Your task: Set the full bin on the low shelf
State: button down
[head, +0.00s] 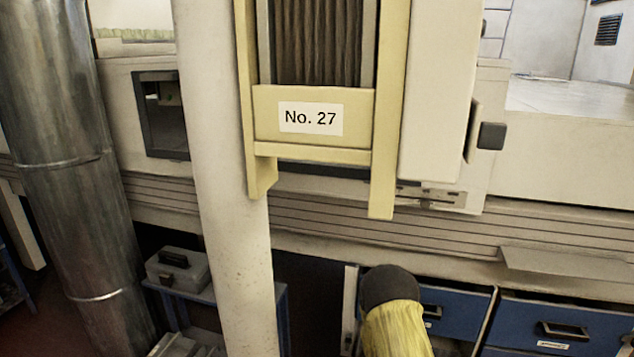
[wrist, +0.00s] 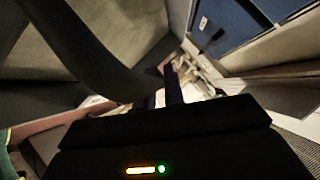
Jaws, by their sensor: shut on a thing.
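My gripper (wrist: 172,92) shows only in the wrist view, its dark body across the bottom with small lit indicators. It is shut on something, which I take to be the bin. A dark curved piece (wrist: 95,55) passes close in front of the camera to the finger area; it may be part of the bin, but I cannot tell. The bin's contents are not visible. In the head view a low blue-framed shelf (head: 206,297) stands at lower left, partly hidden by a pale column. A grey box with a black handle (head: 180,268) sits on it.
The pale column (head: 222,130) and a metal duct (head: 75,160) stand at left. A cream frame marked No. 27 (head: 310,118) hangs ahead before the long machine. Blue drawers (head: 560,325) line the lower right; one blue front (wrist: 232,28) also shows in the wrist view.

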jog(key=shift+d+r, duration=0.15)
jog(key=shift+s+d+r+n+t+p, duration=0.45)
jog(key=shift+r+n+t+p, duration=0.15)
jog(key=shift+p, duration=0.65)
jog(key=r+n+t+p, duration=0.1)
jog(key=p, duration=0.1)
jog(key=s+n+t+p, duration=0.1)
jog(key=p, duration=0.1)
jog(key=shift+s+d+r+y, duration=0.25)
jog(key=shift+r+y, duration=0.1)
jog(key=shift+y, duration=0.05)
jog(key=a+r+n+t+y+p, duration=0.4)
jog(key=a+r+n+p, duration=0.3)
jog(key=r+p, duration=0.5)
jog(key=s+a+r+n+t+y+p, duration=0.1)
jog(key=a+r+n+t+y+p, duration=0.2)
jog(key=a+r+n+y+p, duration=0.4)
jog(key=a+r+p, duration=0.4)
jog(key=r+p, duration=0.2)
jog(key=p, duration=0.1)
jog(key=shift+s+r+t, duration=0.15)
jog(key=shift+s+t, duration=0.1)
jog(key=shift+t, duration=0.15)
jog(key=shift+s, duration=0.1)
